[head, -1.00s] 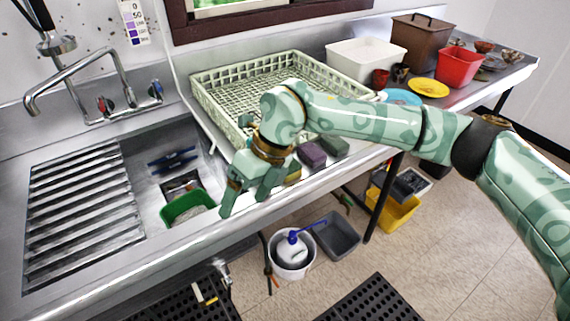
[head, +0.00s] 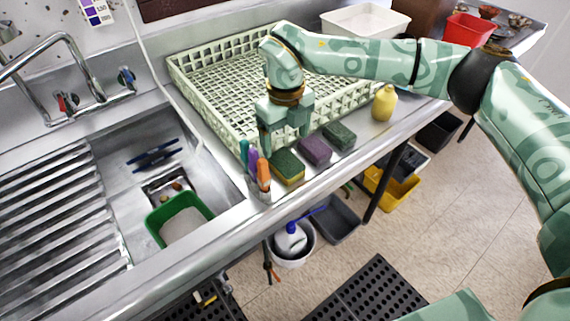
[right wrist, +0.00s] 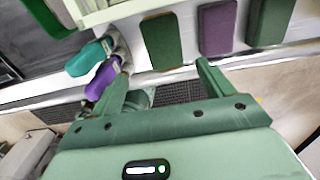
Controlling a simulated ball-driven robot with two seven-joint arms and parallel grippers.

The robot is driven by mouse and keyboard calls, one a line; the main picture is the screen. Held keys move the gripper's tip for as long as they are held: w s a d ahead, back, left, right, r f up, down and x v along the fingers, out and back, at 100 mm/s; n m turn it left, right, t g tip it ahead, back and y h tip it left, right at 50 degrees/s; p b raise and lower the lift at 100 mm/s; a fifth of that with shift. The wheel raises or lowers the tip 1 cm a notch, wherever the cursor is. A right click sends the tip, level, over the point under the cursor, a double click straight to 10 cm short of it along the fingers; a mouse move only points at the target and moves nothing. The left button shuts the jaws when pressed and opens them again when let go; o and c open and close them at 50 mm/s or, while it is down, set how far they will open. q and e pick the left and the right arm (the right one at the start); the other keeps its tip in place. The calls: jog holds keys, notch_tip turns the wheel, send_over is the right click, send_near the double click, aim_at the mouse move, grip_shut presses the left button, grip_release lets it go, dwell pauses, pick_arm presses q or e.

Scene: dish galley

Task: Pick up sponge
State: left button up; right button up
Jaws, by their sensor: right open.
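A sponge with a dark green top and yellow side (head: 287,167) lies flat on the steel counter's front edge, beside the dish rack. It also shows in the right wrist view (right wrist: 162,42), ahead of my fingers. To its right lie a purple block (head: 314,150) and a dark green block (head: 339,135), both sponge-like; they show in the right wrist view too (right wrist: 217,27) (right wrist: 270,20). My right gripper (head: 285,142) is open and empty, its fingers pointing down just behind and above the green-and-yellow sponge. My left gripper is out of view.
Teal, purple and orange handled items (head: 256,172) stand close left of the sponge. The pale dish rack (head: 215,118) is behind it. A yellow bottle (head: 384,103) stands to the right. The sink at left holds a green tub (head: 160,230).

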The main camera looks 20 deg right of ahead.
aim_at(286, 161)
notch_tip(286, 161, down, 4)
jog(key=shift+w+r, duration=0.1)
jog(key=shift+w, duration=0.05)
jog(key=shift+f+b, duration=0.3)
jog(key=shift+f, duration=0.5)
jog(key=f, duration=0.2)
jog(key=w+f+b, duration=0.1)
jog(key=f, duration=0.1)
jog(key=shift+d+f+b, duration=0.2)
jog(key=shift+f+b, duration=0.1)
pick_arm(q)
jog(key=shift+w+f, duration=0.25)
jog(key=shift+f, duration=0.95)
pick_arm(e)
jog(key=shift+s+r, duration=0.1)
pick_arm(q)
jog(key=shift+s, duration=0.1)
pick_arm(e)
jog(key=c, duration=1)
